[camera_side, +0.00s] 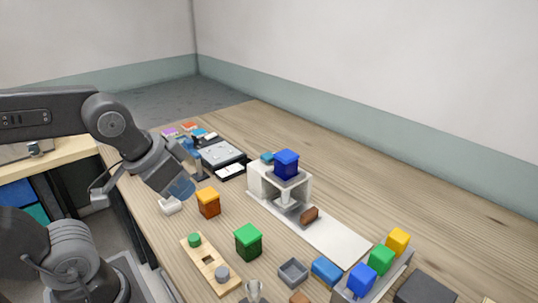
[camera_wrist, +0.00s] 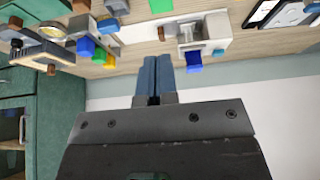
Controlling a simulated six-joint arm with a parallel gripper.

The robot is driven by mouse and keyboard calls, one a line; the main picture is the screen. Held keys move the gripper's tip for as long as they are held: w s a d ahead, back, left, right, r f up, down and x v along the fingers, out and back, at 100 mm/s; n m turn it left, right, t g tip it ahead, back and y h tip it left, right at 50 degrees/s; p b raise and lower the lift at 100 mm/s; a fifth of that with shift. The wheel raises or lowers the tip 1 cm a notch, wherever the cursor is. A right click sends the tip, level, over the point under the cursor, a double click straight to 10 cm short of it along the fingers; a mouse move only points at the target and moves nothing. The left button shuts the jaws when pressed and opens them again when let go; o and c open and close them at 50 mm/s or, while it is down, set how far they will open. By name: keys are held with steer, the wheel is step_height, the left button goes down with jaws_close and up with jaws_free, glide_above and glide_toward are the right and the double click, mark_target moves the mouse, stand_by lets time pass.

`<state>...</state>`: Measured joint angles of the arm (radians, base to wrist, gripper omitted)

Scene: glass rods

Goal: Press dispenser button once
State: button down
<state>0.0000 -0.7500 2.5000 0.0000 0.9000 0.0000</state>
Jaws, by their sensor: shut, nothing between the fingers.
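A white machine (camera_side: 300,188), which looks like the dispenser, stands on the wooden table with a dark blue box (camera_side: 286,161) on top. It also shows in the wrist view (camera_wrist: 212,27), with the blue box (camera_wrist: 193,63) below it. I cannot make out for certain which part is the button. A small brown piece (camera_side: 309,214) lies at the machine's front. My gripper (camera_side: 182,188) is left of the machine in the side view, raised above the table and apart from it. In the wrist view its two blue-grey fingers (camera_wrist: 156,60) are together and empty.
An orange box (camera_side: 208,202) and a green box (camera_side: 248,240) stand between my gripper and the table's front. A small white piece (camera_side: 170,206) lies near the gripper. A wooden peg board (camera_side: 208,262) and a grey square tray (camera_side: 293,271) are at the front.

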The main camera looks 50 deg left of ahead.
stand_by(0.5)
steer(key=w+r+h, duration=0.2)
steer(key=w+r, duration=0.1)
steer(key=w, duration=0.6)
steer(key=n+t, duration=0.3)
steer(key=n, duration=0.2)
glide_above(267, 154)
step_height(267, 154, down, 4)
steer(key=shift+r+h, duration=0.1)
steer(key=shift+h, duration=0.3)
steer(key=shift+f, duration=4.45)
